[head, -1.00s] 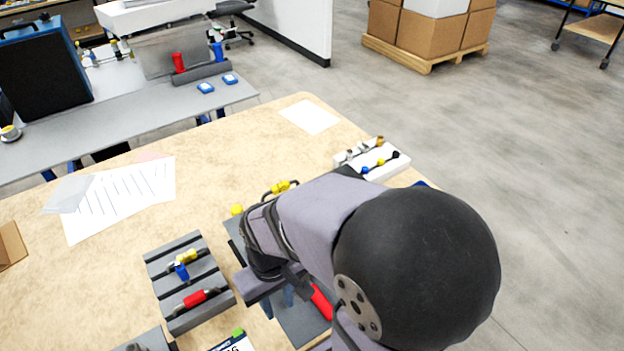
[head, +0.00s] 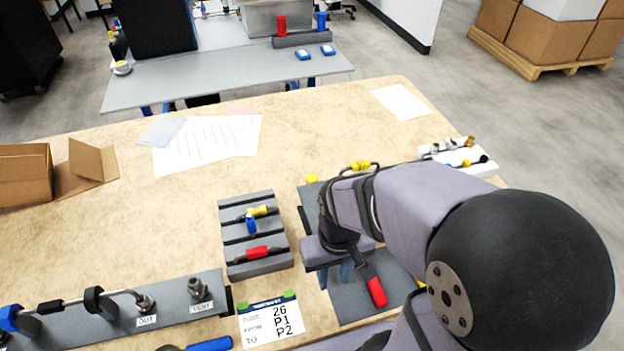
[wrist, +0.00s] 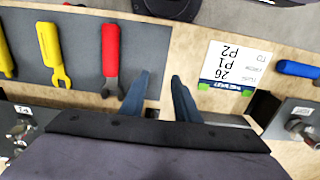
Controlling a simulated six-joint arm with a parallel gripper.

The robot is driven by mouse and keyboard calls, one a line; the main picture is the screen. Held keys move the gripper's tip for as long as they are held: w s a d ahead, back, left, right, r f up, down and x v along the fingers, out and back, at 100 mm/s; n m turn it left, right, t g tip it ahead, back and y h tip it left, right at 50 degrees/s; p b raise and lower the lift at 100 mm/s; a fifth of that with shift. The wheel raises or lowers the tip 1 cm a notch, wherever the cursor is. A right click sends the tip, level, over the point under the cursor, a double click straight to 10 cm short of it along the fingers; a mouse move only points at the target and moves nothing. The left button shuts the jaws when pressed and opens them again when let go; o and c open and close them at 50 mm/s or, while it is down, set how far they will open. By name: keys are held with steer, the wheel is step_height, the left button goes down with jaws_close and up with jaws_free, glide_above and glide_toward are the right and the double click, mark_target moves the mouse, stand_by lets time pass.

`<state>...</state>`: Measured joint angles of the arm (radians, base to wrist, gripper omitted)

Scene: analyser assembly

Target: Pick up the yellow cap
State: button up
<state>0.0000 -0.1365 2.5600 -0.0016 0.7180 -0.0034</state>
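The small yellow piece (head: 466,163) in that row looks like a cap. Another small yellow piece (head: 312,178) shows at the far left corner of the grey tool mat; I cannot tell what it is. My gripper (head: 348,272) is over the mat, well apart from both. In the wrist view my gripper (wrist: 158,85) has its two blue fingers spread with nothing between them. The wrist view shows neither small yellow piece.
Red (wrist: 111,48) and yellow (wrist: 50,45) handled tools lie on the mat (wrist: 85,45). A grey slotted rack (head: 235,233) holds red and yellow-marked tubes. A label card (head: 270,320) and a fitting panel (head: 180,292) are at the front.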

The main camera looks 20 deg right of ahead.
steer(key=o, duration=0.4)
steer(key=shift+o, duration=0.2)
steer(key=w+d+r+t+h+p, duration=0.1)
steer(key=w+d+r+t+p, duration=0.2)
steer(key=w+r+p, duration=0.5)
steer(key=w+d+r+t+p, duration=0.2)
steer(key=w+d+r+p, duration=0.1)
steer(key=w+r, duration=0.8)
steer(key=w+a+f+m+b, duration=0.1)
steer(key=w+f, duration=0.3)
steer(key=f, duration=0.4)
steer(key=w+a+f+m+b, duration=0.1)
steer(key=w+f+b, duration=0.3)
steer(key=f, duration=0.4)
steer(key=shift+w+m+g+b, duration=0.3)
steer(key=shift+w+m+g, duration=0.15)
steer(key=shift+w, duration=0.3)
steer(key=shift+f, duration=0.15)
